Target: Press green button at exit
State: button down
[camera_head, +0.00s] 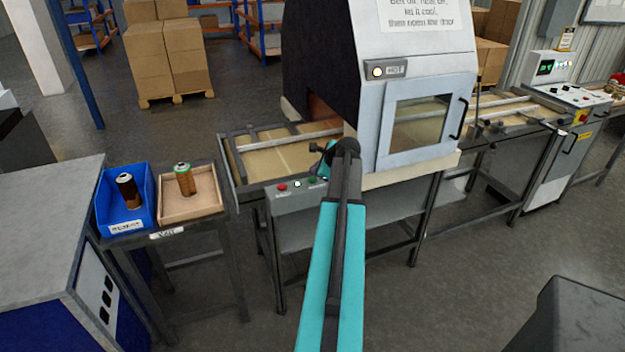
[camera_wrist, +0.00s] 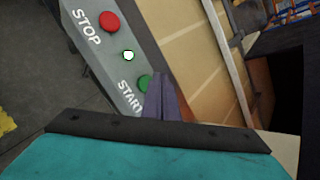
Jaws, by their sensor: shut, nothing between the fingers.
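The green button (camera_head: 312,180) is on the control strip at the front of the hooded machine's near end. In the wrist view the green button (camera_wrist: 144,83), marked START, is partly covered by my gripper (camera_wrist: 166,82). My gripper is shut and empty. Its fingertips overlap the right side of the button in that view; I cannot tell if they touch it. In the head view, my teal and dark arm reaches to just right of the button, and the fingertips are hard to make out.
A red STOP button (camera_wrist: 109,22) and a white light (camera_wrist: 128,56) share the strip. The hooded machine (camera_head: 425,40) has a lit HOT sign (camera_head: 385,69). At left, a blue bin (camera_head: 107,212) and a wooden tray (camera_head: 205,209) each hold a cartridge.

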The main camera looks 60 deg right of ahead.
aim_at(315, 181)
jog(key=shift+r+p, duration=1.45)
jog(key=shift+r, duration=0.8)
jog(key=shift+f, duration=0.1)
